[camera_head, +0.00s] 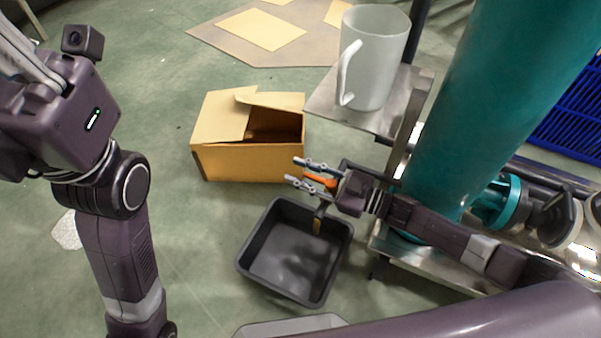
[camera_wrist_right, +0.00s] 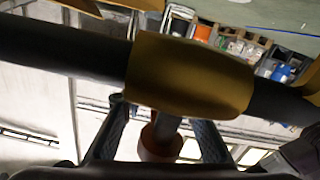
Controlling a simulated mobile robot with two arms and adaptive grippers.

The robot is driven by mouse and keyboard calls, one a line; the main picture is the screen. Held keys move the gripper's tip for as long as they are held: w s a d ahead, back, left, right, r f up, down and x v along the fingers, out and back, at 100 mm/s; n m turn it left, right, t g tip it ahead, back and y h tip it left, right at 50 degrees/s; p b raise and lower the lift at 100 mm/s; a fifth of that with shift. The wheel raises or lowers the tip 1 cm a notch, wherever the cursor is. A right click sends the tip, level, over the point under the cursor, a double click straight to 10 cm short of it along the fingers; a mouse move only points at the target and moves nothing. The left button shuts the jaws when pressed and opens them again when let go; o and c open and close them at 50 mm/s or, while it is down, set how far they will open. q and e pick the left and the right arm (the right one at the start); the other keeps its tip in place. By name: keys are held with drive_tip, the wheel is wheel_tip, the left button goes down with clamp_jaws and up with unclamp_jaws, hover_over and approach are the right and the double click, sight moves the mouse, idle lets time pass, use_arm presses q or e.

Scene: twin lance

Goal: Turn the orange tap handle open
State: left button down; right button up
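The orange tap handle (camera_head: 318,180) shows in the head view beside the teal column, above a black bin. The brass tap outlet (camera_head: 318,221) points down over the bin. My right gripper (camera_head: 301,173) is open, with one finger on each side of the orange handle; whether they touch it cannot be told. In the right wrist view, a brass tap body (camera_wrist_right: 190,76) crosses a dark pipe (camera_wrist_right: 60,52), and an orange-brown part (camera_wrist_right: 158,140) lies between the spread fingers. My left gripper (camera_head: 22,58) is at the upper left edge, partly cut off.
The black bin (camera_head: 259,268) stands on the floor under the tap. An open cardboard box (camera_head: 245,162) is behind it. A white jug (camera_head: 378,52) stands on a metal shelf (camera_head: 328,104) near the teal column (camera_head: 490,90). Green floor is free to the left.

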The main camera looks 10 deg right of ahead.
clamp_jaws()
idle(0.4)
drive_tip(key=shift+s+a+n+g+y, duration=0.15)
drive_tip(key=shift+s+n+g+y, duration=0.2)
drive_tip(key=shift+g, duration=0.2)
drive_tip(key=shift+s+a+n+g+y, duration=0.1)
drive_tip(key=shift+n+g+y, duration=0.15)
drive_tip(key=shift+n+g, duration=0.25)
unclamp_jaws()
drive_tip(key=shift+r, duration=0.1)
